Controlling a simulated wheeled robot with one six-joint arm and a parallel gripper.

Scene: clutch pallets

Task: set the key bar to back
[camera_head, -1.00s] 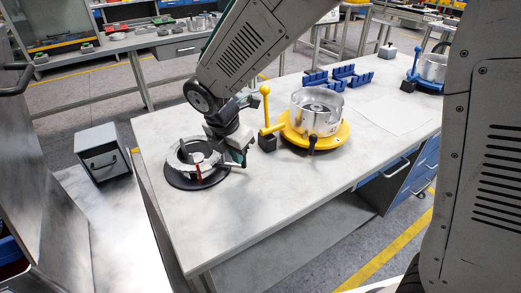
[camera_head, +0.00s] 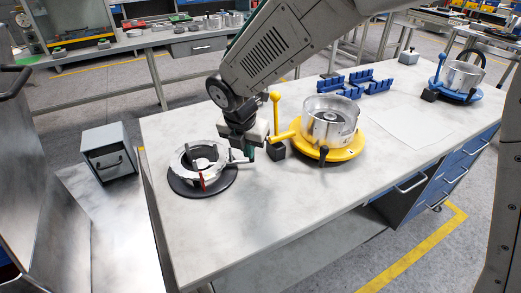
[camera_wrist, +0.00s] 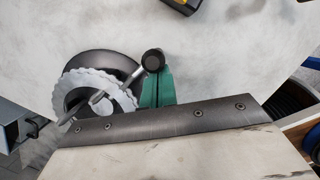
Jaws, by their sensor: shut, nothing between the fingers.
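A silver toothed ring (camera_head: 186,168) sits on a black round base (camera_head: 212,190) at the left of the table; the ring also shows in the wrist view (camera_wrist: 72,88). A red upright piece stands at its front. A grey bar with a black round knob (camera_wrist: 152,60) reaches out from the ring in the wrist view; I take it for the key bar, though no label shows. My gripper (camera_head: 250,152) is shut and empty, just right of the ring. Its green fingertip (camera_wrist: 157,88) is close beside the knob; I cannot tell whether they touch. My gripper partly hides the bar in the head view.
A yellow pallet (camera_head: 345,152) with a silver drum (camera_head: 330,120) and an upright yellow lever (camera_head: 275,112) stands close right of my gripper. Blue blocks (camera_head: 350,86) and a blue pallet (camera_head: 465,94) are farther back. The table front (camera_head: 250,225) is clear.

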